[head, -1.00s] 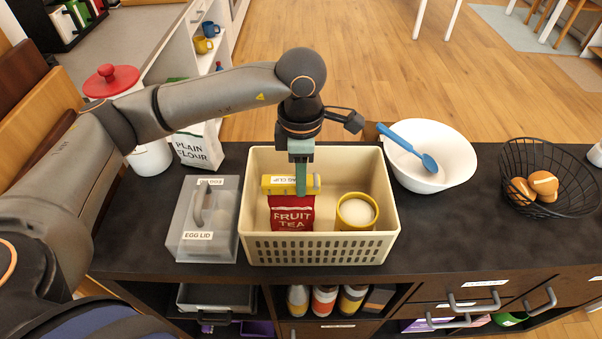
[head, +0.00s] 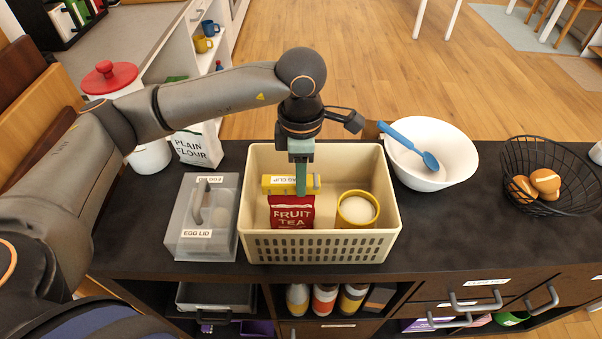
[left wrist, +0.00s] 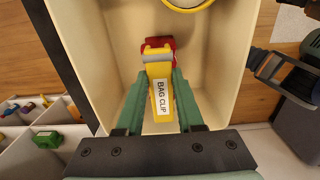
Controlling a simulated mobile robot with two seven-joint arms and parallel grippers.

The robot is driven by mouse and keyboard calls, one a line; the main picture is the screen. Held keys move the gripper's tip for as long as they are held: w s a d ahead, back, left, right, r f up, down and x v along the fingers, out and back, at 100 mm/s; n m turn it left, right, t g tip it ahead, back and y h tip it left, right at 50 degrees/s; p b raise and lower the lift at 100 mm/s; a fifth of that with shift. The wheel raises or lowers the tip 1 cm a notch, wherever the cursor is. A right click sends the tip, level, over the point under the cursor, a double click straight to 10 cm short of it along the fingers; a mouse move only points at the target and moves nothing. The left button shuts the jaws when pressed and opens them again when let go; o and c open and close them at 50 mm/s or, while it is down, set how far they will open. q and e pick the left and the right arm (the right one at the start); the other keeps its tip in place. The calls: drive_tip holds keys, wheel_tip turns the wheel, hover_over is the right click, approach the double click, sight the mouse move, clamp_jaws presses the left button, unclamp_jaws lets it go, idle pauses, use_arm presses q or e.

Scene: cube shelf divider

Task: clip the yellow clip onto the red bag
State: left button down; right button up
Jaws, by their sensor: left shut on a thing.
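The yellow clip (head: 290,184), labelled as a bag clip, is at the top edge of the red bag (head: 292,212), which reads "FRUIT TEA". The bag stands upright in the cream basket (head: 315,250). My left gripper (head: 301,184) points down into the basket and is shut on the clip. In the left wrist view the clip (left wrist: 161,98) lies between the two green fingers, its far end against the red bag (left wrist: 158,44). I cannot tell whether its jaws grip the bag. My right gripper is not in view.
A yellow-rimmed round container (head: 357,209) stands right of the bag inside the basket. A grey egg box (head: 203,220) is close on the basket's left. A white bowl (head: 430,160) with a blue spoon is on its right. The dark counter beyond is partly clear.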

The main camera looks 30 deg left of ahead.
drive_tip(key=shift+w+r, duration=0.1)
use_arm(q)
drive_tip(key=shift+c, duration=2.3)
unclamp_jaws()
wheel_tip(320, 180, up, 12)
drive_tip(key=shift+r, duration=0.25)
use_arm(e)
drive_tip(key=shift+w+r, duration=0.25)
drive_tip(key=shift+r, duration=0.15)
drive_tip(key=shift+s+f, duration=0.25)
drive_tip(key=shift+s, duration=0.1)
